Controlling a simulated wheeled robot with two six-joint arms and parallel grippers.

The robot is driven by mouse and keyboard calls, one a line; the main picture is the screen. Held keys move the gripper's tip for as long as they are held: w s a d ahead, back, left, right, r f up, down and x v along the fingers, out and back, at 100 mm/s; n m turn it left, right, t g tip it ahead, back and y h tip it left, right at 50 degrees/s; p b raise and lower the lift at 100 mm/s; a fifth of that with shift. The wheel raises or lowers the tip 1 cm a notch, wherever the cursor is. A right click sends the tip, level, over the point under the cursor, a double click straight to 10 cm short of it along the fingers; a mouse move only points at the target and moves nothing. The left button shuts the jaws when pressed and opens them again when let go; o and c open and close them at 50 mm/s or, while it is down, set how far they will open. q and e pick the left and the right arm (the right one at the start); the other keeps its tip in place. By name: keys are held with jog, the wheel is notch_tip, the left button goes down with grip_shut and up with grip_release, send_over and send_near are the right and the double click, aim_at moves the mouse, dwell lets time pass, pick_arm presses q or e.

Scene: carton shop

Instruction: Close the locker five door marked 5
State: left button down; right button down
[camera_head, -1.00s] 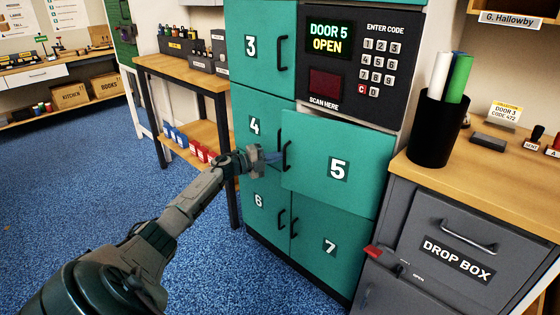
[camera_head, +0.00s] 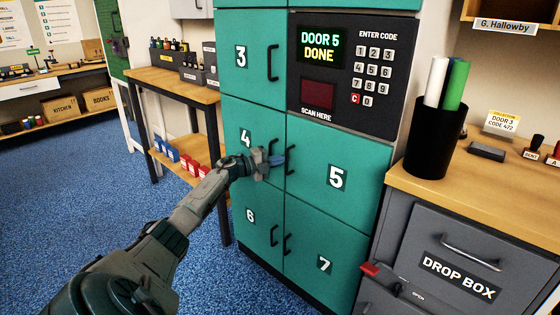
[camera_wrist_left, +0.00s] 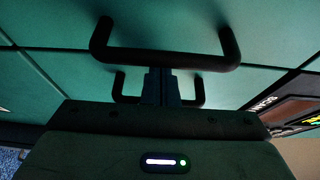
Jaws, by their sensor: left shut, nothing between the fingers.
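The teal locker door marked 5 (camera_head: 335,178) sits flush with the locker front, level with the doors around it. Its dark bar handle (camera_head: 291,159) is at its left edge. The locker screen (camera_head: 319,45) reads "DOOR 5 DONE". My left gripper (camera_head: 277,160) is shut and empty, its fingertips close by the handle of door 5. In the left wrist view the shut fingers (camera_wrist_left: 162,86) point at the teal front between two dark handles (camera_wrist_left: 165,56); I cannot tell whether they touch. My right gripper is not in view.
Doors 3 (camera_head: 245,60), 4 (camera_head: 240,130), 6 (camera_head: 245,215) and 7 (camera_head: 320,262) are shut. A keypad (camera_head: 372,75) is above door 5. The grey drop box cabinet (camera_head: 420,225) stands close at the right. Blue carpet (camera_head: 60,200) lies open at the left.

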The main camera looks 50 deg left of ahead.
pick_arm(q)
jog(key=shift+w+a+r, duration=0.1)
jog(key=shift+a+r, duration=0.05)
jog(key=shift+r, duration=0.45)
jog(key=f+v, duration=0.1)
jog(key=v, duration=1)
jog(key=shift+d, duration=0.2)
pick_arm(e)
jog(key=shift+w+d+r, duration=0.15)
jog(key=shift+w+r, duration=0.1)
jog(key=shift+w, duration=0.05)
pick_arm(q)
jog(key=shift+f, duration=0.1)
